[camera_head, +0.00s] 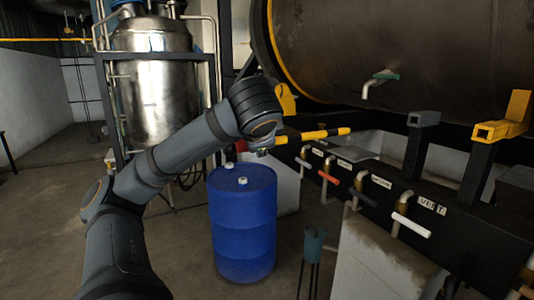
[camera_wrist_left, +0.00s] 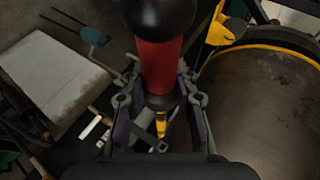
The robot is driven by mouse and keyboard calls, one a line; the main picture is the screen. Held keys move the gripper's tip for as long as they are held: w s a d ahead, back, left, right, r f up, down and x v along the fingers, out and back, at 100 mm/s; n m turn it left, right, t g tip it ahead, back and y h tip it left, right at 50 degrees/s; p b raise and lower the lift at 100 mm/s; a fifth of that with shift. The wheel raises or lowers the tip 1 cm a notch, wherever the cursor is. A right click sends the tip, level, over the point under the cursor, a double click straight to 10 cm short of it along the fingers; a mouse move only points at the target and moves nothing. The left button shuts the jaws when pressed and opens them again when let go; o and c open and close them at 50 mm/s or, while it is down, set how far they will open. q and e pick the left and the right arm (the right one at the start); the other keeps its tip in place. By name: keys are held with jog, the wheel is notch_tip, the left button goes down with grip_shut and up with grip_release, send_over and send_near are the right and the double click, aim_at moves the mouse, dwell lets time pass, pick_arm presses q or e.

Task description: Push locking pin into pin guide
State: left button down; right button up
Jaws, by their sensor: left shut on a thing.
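The locking pin has a yellow and black striped rod (camera_head: 318,134) that points right, roughly level, in the head view. In the left wrist view its thick red grip (camera_wrist_left: 160,68) sits between the fingers, with the yellow rod beyond. My left gripper (camera_wrist_left: 158,100) is shut on the red grip; in the head view my wrist mostly hides it. A yellow square tube (camera_head: 488,131) with an open end, seemingly the pin guide, stands on a black post at the right. A grey block (camera_head: 423,118) on another post stands between. The rod tip is in free air, apart from both.
A black rail with labelled valves and coloured handles (camera_head: 411,225) runs below the posts. The large dark vessel (camera_head: 420,50) is behind them. A blue drum (camera_head: 243,225) stands under my left wrist. A steel tank (camera_head: 155,85) is at the back left.

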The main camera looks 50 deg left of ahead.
pick_arm(q)
jog(key=shift+s, duration=0.25)
jog(key=shift+w+a+r, duration=0.1)
jog(key=shift+w+a, duration=0.05)
